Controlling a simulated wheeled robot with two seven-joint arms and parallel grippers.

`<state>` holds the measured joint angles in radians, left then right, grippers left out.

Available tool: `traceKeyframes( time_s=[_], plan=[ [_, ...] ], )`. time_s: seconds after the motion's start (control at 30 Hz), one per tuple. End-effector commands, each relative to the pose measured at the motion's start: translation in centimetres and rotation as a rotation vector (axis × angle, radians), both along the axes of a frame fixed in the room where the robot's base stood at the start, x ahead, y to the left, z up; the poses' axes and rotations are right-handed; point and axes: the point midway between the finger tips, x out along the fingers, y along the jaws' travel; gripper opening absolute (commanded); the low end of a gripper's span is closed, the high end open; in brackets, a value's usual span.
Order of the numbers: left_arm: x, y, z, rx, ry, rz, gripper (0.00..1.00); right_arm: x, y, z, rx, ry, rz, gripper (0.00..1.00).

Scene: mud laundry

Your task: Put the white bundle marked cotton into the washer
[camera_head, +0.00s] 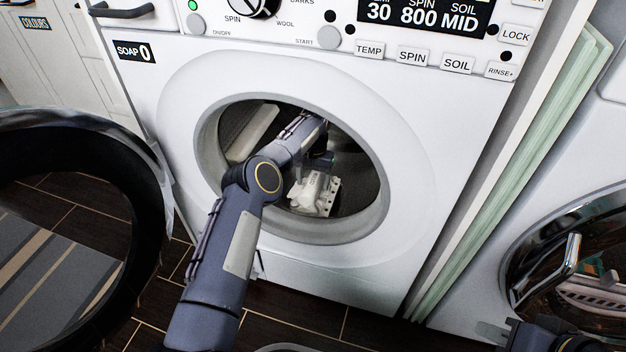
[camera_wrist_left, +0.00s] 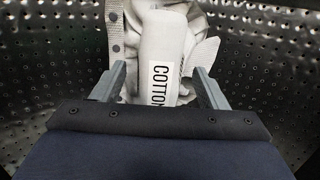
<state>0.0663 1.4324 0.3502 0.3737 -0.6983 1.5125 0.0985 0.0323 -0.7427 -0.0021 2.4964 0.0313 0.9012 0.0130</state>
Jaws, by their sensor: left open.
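The white bundle (camera_head: 313,192) marked cotton lies inside the washer's (camera_head: 270,85) drum, in the lower part of the opening. In the left wrist view the bundle (camera_wrist_left: 162,50) shows its COTTON label, with pale cloth around it. My left arm reaches through the round opening. My left gripper (camera_wrist_left: 158,82) is open, with one finger on each side of the bundle's near end. I cannot tell whether the fingers touch it. A dark part of my right gripper (camera_head: 545,338) shows at the lower right edge of the head view; its jaws are not clear.
The washer's open round door (camera_head: 150,200) hangs at the left. Pale green panels (camera_head: 520,180) stand right of the washer. A second machine (camera_head: 590,130) with a round glass door is at the far right. The perforated drum wall (camera_wrist_left: 50,60) surrounds my left gripper.

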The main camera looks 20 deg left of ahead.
Motion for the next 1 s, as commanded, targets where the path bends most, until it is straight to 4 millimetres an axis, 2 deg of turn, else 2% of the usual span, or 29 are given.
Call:
traceKeyframes(
  time_s=[0.17, 0.6, 0.77, 1.0],
  plan=[
    [0.0, 0.0, 0.6, 0.0, 0.0, 0.0, 0.67, 0.0, 0.0, 0.3, 0.0, 0.0, 0.0, 0.25],
    [0.8, -0.1, 7.7, 0.001, -0.001, 0.001, 0.67, 0.0, 0.0, 3.9, 0.0, 0.0, 0.0, 0.25],
    [0.9, 0.0, 8.6, 0.001, -0.001, 0.0, 0.67, 0.0, 0.0, 4.2, 0.0, 0.0, 0.0, 0.25],
    [0.9, 0.0, 8.7, 0.0, 0.0, -0.001, 0.67, 0.0, 0.0, 4.2, 0.0, 0.0, 0.0, 0.25]
  ],
)
